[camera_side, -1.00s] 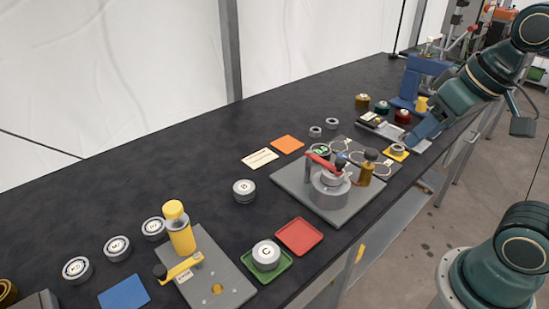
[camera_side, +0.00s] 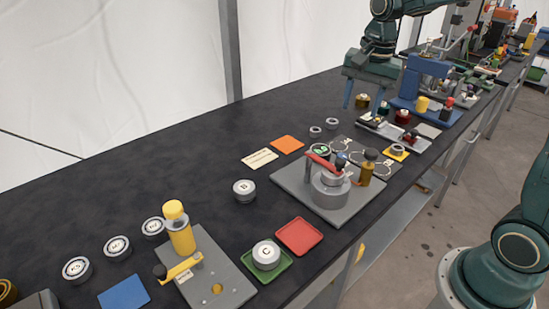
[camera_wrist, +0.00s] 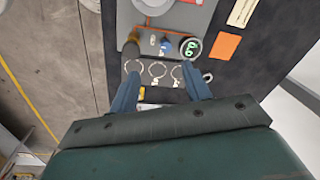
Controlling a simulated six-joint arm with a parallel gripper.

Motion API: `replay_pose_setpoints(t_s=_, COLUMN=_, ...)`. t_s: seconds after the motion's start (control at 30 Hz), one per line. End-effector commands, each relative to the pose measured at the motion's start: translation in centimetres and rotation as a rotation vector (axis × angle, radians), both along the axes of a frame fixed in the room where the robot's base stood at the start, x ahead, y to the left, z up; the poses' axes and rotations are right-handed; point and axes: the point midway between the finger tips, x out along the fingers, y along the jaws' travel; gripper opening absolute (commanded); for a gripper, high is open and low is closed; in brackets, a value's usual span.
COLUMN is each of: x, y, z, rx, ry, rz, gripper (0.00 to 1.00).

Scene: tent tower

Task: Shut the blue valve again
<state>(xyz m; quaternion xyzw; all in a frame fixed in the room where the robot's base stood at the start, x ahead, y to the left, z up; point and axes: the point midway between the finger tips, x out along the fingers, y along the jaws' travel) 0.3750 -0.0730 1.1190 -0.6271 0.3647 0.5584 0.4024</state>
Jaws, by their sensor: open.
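A small blue valve knob (camera_side: 341,158) sits on the grey fixture (camera_side: 290,185), beside a red lever (camera_side: 322,162). It also shows in the wrist view as a blue spot (camera_wrist: 165,45), between a dark-topped brass post and a round dial with green digits (camera_wrist: 192,47). The knob is too small to tell whether it is turned open or shut. My gripper (camera_side: 363,102) is open and empty, fingers pointing down above the far part of the bench, beyond the fixture and apart from the knob. In the wrist view my gripper's fingers (camera_wrist: 161,72) frame the dark panel.
The dark panel (camera_side: 384,161) with pale rings lies just beyond the fixture. A brass post (camera_side: 366,173) stands close to the knob. An orange square (camera_side: 287,144) and two small grey rings lie to the left. A blue stand (camera_side: 410,88) rises right of my gripper.

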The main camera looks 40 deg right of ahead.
Motion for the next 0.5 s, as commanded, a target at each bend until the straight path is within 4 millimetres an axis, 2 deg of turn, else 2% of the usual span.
replay_pose_setpoints(t_s=0.2, x=2.6, y=-1.8, z=-2.3, rx=0.026, ry=0.056, rz=-0.166, gripper=0.48)
replay_pose_setpoints(t_s=0.5, x=3.5, y=-2.4, z=-3.1, rx=0.033, ry=0.073, rz=-0.229, gripper=0.48)
